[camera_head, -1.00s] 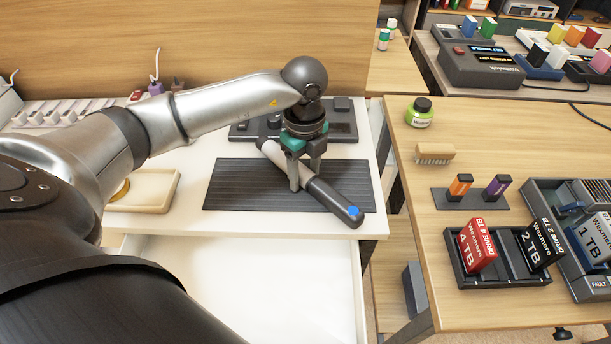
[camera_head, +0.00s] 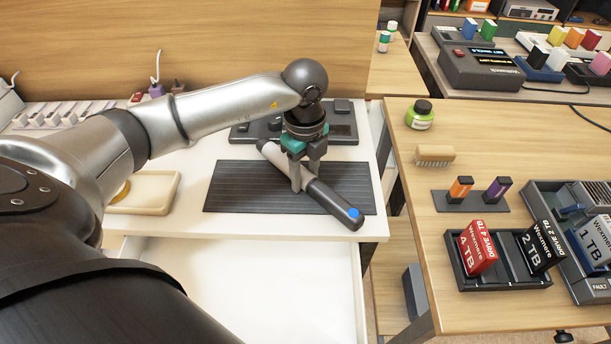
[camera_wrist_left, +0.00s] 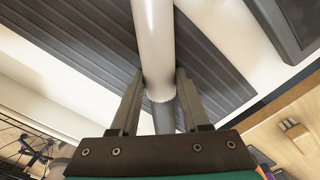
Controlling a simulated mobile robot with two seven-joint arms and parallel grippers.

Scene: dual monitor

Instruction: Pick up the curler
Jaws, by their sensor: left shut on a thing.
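The curler (camera_head: 333,201) is a rod with a pale barrel, a dark handle and a blue end. It lies diagonally across the dark ribbed mat (camera_head: 237,187). My left gripper (camera_head: 303,187) points down over it and is shut on its middle. In the left wrist view, the curler (camera_wrist_left: 153,45) runs between the two fingers of my left gripper (camera_wrist_left: 160,82). Whether the curler is clear of the mat cannot be told. My right gripper is not in view.
A dark device (camera_head: 343,121) stands behind the mat, and a beige tray (camera_head: 148,192) lies to its left. An open white drawer (camera_head: 255,290) is below the table's front edge. On the wooden table at right are a brush (camera_head: 435,155), a green bottle (camera_head: 420,114) and a drive dock (camera_head: 500,275).

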